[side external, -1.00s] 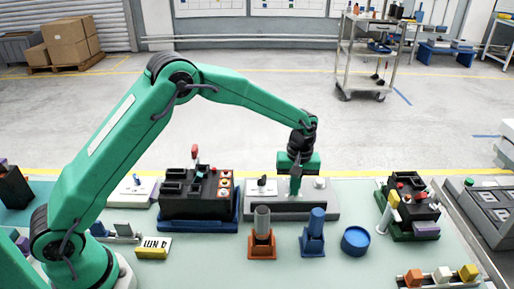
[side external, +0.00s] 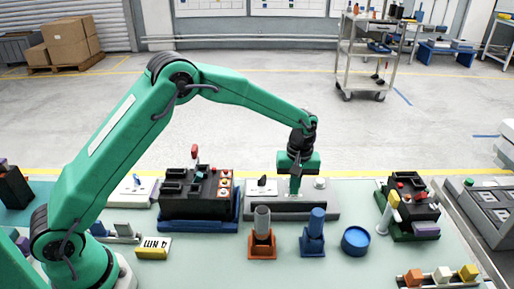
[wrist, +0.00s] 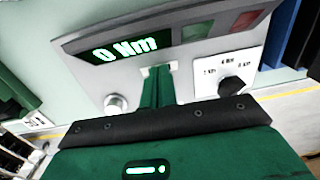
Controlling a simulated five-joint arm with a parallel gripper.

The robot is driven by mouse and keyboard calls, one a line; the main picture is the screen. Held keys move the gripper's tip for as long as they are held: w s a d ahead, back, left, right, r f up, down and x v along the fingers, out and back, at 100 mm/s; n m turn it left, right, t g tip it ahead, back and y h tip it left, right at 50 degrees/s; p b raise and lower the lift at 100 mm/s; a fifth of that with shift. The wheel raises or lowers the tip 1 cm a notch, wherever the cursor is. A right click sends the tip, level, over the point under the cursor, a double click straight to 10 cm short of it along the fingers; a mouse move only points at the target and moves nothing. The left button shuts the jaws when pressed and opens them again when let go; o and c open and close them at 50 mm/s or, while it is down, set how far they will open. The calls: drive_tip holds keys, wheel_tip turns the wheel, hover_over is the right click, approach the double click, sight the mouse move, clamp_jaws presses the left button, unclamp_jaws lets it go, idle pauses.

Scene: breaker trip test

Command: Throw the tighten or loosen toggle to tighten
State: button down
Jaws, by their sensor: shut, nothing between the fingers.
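The grey tester unit (side external: 322,208) with a white top plate stands at the back middle of the bench in the side view. My gripper (side external: 295,190) points down over the middle of its top plate, fingers together and empty. In the wrist view the green fingers (wrist: 157,72) end at a pale slot area on the panel, between a silver knob (wrist: 115,103) and a black selector knob (wrist: 231,87) with Nm marks. The display (wrist: 124,48) reads 0 Nm. I cannot make out the toggle lever; the fingers cover that spot. Contact cannot be told.
A black block of switches (side external: 193,192) in a blue tray stands left of the unit. An orange-based grey cylinder (side external: 262,240), a blue cylinder (side external: 313,238) and a round blue dish (side external: 356,240) stand in front.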

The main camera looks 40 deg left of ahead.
drive_tip(key=shift+w+a, duration=0.2)
drive_tip(key=shift+w+a+r, duration=0.2)
drive_tip(key=shift+w+a, duration=0.45)
drive_tip(key=shift+s+d, duration=0.1)
drive_tip(key=shift+d, duration=0.05)
idle(0.3)
drive_tip(key=shift+s+d+f, duration=0.25)
drive_tip(key=shift+s+d, duration=0.05)
idle(0.3)
wheel_tip(320, 180, up, 6)
drive_tip(key=s+d, duration=0.2)
drive_tip(key=shift+r, duration=0.15)
idle(0.6)
